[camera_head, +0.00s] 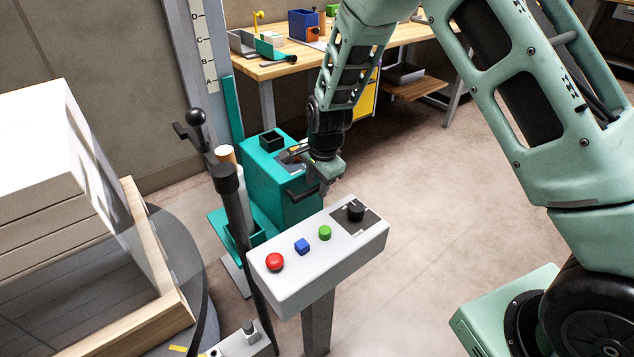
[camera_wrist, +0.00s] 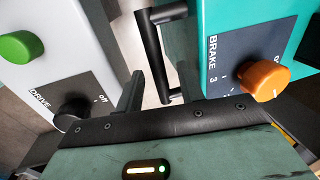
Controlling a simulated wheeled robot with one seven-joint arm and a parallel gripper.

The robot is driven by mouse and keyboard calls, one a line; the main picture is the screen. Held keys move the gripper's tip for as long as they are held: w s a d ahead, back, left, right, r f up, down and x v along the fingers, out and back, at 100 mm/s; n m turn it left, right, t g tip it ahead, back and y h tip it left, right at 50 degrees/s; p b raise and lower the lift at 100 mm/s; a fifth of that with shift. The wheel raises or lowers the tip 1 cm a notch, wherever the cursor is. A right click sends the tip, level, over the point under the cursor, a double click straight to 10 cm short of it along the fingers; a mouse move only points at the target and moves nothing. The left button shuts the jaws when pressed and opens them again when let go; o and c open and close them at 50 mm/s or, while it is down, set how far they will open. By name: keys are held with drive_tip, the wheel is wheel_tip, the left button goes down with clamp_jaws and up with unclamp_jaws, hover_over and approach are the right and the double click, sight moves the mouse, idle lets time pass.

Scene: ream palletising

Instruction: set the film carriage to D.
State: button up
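The film carriage (camera_head: 262,172) is a teal box low beside the mast (camera_head: 188,50), whose scale (camera_head: 203,50) reads D, C, B, A from top to bottom. A teal upright strip (camera_head: 232,112) by the mast has its top near A. In the wrist view the carriage face (camera_wrist: 222,20) carries a black bar handle (camera_wrist: 152,50) and an orange knob (camera_wrist: 264,78) on a plate marked BRAKE. My gripper (camera_head: 318,188) is at the carriage's right side, close to the handle.
A grey control panel (camera_head: 290,275) stands in front, with red, blue and green buttons and a black DRIVE knob (camera_wrist: 72,112), close to my gripper. A black-topped lever post (camera_head: 232,200) stands left. Stacked white reams (camera_head: 50,150) are far left. A wooden workbench (camera_head: 275,68) is behind.

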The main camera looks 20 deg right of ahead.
drive_tip(key=shift+c, duration=0.4)
clamp_jaws()
drive_tip(key=shift+r, duration=0.1)
wheel_tip(320, 180, up, 15)
drive_tip(key=p, duration=1.2)
drive_tip(key=shift+o, duration=0.4)
unclamp_jaws()
drive_tip(key=s+d+r, duration=0.1)
drive_tip(key=s+r, duration=0.2)
drive_tip(key=r, duration=1.4)
